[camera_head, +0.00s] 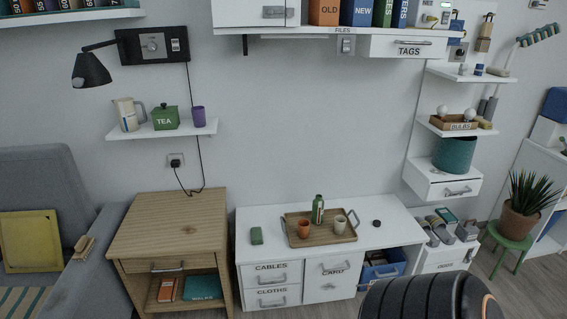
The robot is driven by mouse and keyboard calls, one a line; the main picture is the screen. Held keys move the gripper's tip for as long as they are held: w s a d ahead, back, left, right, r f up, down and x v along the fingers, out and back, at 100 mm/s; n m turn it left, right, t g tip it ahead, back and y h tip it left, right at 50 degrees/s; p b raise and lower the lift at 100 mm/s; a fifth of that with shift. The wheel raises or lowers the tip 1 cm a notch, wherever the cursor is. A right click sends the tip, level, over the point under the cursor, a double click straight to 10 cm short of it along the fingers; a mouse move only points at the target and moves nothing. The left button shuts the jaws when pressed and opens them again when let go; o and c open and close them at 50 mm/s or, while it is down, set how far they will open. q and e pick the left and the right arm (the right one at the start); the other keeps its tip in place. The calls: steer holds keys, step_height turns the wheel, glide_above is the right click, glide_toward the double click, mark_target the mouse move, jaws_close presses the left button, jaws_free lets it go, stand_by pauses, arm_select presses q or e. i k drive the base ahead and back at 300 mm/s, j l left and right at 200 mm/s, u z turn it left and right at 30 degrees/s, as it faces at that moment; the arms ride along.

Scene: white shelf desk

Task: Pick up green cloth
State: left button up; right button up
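Neither of my grippers is in view. A dark rounded part at the bottom right, probably my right arm, covers some of the floor.
A wooden tray (331,237) holds a green bottle (318,209), an orange cup (304,229) and a white mug (340,224). A small black object (376,223) lies to its right. A wooden cabinet (170,225) stands left. Shelves hang above; desk space around the green item is clear.

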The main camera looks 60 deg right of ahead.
mark_target(256, 235)
steer(key=z, duration=1.65)
steer(key=i+j, duration=0.15)
steer(key=i+u, duration=0.05)
steer(key=i, duration=0.05)
